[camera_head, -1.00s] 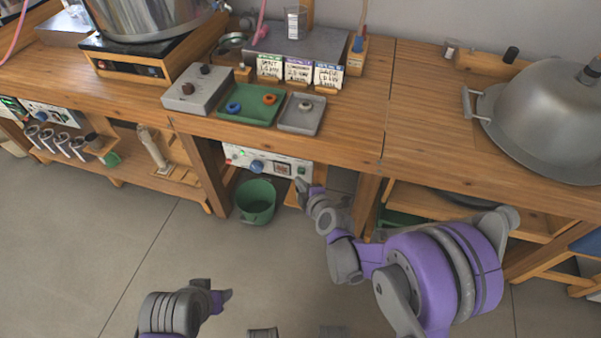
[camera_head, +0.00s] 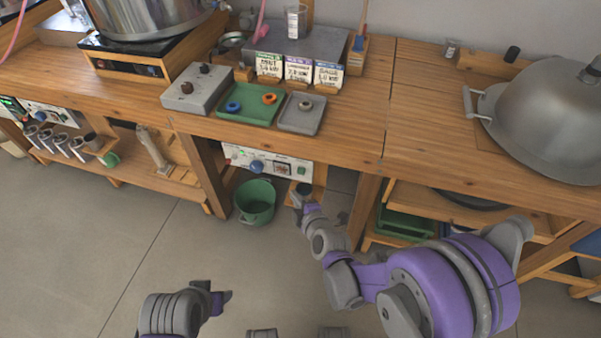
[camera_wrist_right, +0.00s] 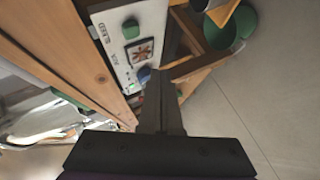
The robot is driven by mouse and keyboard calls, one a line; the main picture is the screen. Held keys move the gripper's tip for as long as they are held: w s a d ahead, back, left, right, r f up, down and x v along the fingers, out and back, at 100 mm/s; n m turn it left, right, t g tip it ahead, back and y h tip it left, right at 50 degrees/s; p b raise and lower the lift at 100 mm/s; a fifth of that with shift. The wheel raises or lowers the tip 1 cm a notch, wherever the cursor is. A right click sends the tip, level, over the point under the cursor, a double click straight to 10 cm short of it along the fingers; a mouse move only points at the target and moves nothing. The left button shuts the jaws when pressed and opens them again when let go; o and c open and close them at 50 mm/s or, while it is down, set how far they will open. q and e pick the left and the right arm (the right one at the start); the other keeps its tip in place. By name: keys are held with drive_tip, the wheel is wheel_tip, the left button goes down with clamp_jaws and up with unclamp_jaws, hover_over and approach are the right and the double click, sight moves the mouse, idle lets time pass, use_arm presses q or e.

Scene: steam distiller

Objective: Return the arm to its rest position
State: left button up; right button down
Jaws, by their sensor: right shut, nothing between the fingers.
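My right arm comes in from the lower right of the head view, in purple and grey. Its gripper (camera_head: 297,200) is in front of the bench, below the control panel and just right of the green bucket. In the right wrist view the fingers (camera_wrist_right: 160,85) are together and hold nothing. They point toward the panel and look apart from it. My left gripper (camera_head: 222,297) is low over the floor at the lower left of the head view. I cannot tell whether its fingers are open.
The control panel (camera_head: 268,164) with a blue knob is under the bench edge. The green bucket (camera_head: 255,201) stands on the floor. A green tray (camera_head: 250,117) and a grey dome (camera_head: 560,120) sit on the wooden bench. The floor at left is clear.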

idle(0.4)
drive_tip(key=s+d+r+m+g+h, duration=0.25)
drive_tip(key=s+d+m, duration=0.35)
drive_tip(key=s, duration=0.3)
drive_tip(key=s+d+r+m+g+h, duration=0.1)
drive_tip(key=s+d+r+m+g, duration=0.15)
drive_tip(key=s+d+m, duration=0.6)
drive_tip(key=s+d+r+m+g+h, duration=0.1)
drive_tip(key=s+d+m+g, duration=0.3)
drive_tip(key=s, duration=0.7)
use_arm(q)
wheel_tip(320, 180, up, 26)
drive_tip(key=w+t+p, duration=0.1)
drive_tip(key=p, duration=2.1)
drive_tip(key=shift+f, duration=0.2)
use_arm(e)
wheel_tip(320, 180, up, 25)
drive_tip(key=w+a+t, duration=0.1)
drive_tip(key=w+t, duration=0.1)
drive_tip(key=shift+a+r, duration=0.15)
drive_tip(key=shift+s, duration=0.15)
